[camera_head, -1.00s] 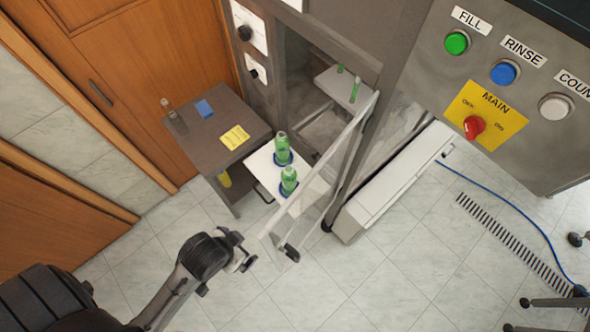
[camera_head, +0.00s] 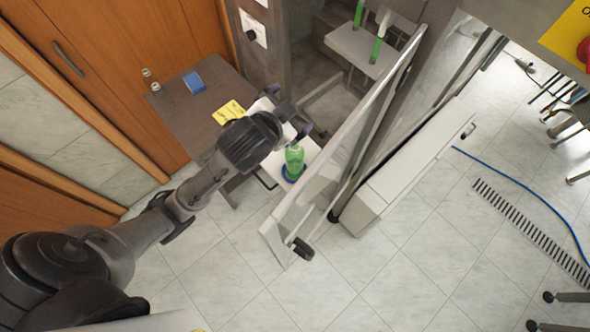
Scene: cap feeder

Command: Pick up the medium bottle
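A green bottle (camera_head: 294,160) stands upright in a blue ring holder (camera_head: 294,175) on the white tray (camera_head: 270,172) in front of the cabinet. The second green bottle, farther back on this tray, is hidden behind my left arm's wrist. My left gripper (camera_head: 296,118) is over the back part of the tray, just behind the visible bottle. Its fingers are partly hidden by the wrist, so I cannot tell whether they hold anything. I cannot tell which bottle is the medium one. My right gripper is out of view.
An open glass door (camera_head: 335,145) stands close to the right of the tray. A dark table (camera_head: 190,115) to the left holds a blue block (camera_head: 194,82), a yellow note (camera_head: 229,112) and small glass items. Green tubes stand on a shelf (camera_head: 345,43) inside the cabinet.

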